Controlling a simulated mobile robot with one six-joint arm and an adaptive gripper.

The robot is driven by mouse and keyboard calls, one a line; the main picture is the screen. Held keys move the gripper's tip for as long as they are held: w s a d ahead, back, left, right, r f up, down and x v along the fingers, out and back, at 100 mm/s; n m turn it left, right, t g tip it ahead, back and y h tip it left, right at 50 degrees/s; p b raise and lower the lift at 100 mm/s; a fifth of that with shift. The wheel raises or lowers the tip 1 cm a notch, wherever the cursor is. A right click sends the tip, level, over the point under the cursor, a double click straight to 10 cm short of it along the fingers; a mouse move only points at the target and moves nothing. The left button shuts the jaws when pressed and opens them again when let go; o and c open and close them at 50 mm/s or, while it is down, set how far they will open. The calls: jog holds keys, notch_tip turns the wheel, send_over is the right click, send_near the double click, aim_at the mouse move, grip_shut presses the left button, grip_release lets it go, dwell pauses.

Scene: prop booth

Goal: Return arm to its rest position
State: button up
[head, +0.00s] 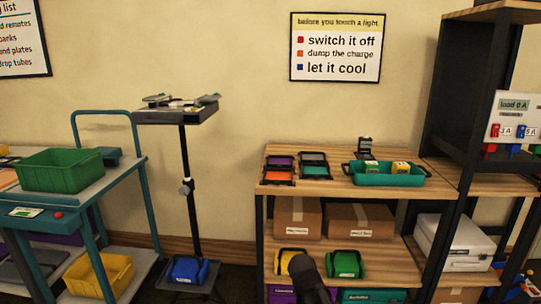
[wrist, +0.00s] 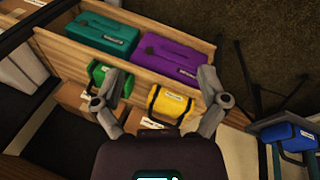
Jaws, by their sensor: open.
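My gripper (wrist: 164,76) shows in the wrist view with its two fingers spread wide apart and nothing held between them. A yellow bag (wrist: 172,104) and a green bag (wrist: 97,77) lie beyond the fingers on a wooden shelf. In the head view a dark part of my arm (head: 308,280) rises at the bottom edge, in front of the lower shelf. It partly covers the yellow bag (head: 287,257). The green bag (head: 345,264) is to its right. The fingers cannot be made out in the head view.
The wooden shelf unit (head: 385,262) holds cardboard boxes and, on top, a teal tray (head: 388,179). A dark rack (head: 447,110) stands at right. A black stand (head: 187,150) and a teal cart (head: 146,195) are at left. Floor shows between stand and shelves.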

jog(key=s+d+f+m+g+y, duration=0.1)
jog(key=s+d+m+g+y, duration=0.2)
jog(key=s, duration=0.5)
notch_tip(320, 180, up, 32)
jog(key=t+p, duration=0.1)
jog(key=p, duration=3.1)
jog(key=shift+w+d, duration=0.3)
jog(key=shift+w, duration=0.1)
